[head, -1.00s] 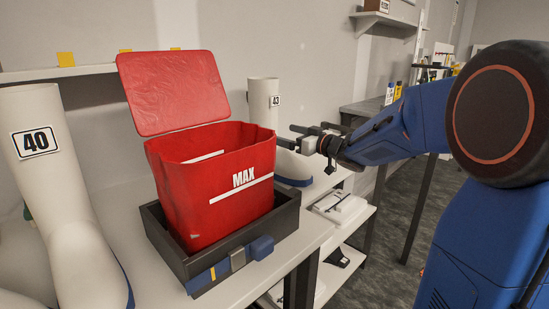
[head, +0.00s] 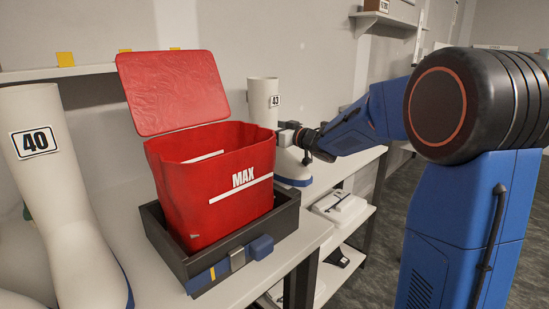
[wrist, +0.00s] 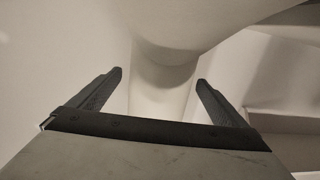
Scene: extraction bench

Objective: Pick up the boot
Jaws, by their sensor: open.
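A white boot marked 43 (head: 263,91) stands upright on the bench behind the red bin, which hides part of it. Its foot with a blue sole (head: 293,169) shows at the bin's right. My gripper (head: 284,134) is beside this boot's shaft, partly hidden by the bin. In the wrist view my gripper's (wrist: 160,76) two dark fingers are open and apart, with the pale boot (wrist: 163,80) between and beyond them. I cannot tell whether they touch it. Another white boot, marked 40 (head: 75,220), stands at the left front.
The red bin marked MAX (head: 215,195), lid raised (head: 173,92), sits in a black tray (head: 190,265) between the two boots. A wall shelf (head: 90,72) runs behind. A lower shelf with white items (head: 340,205) is at the right.

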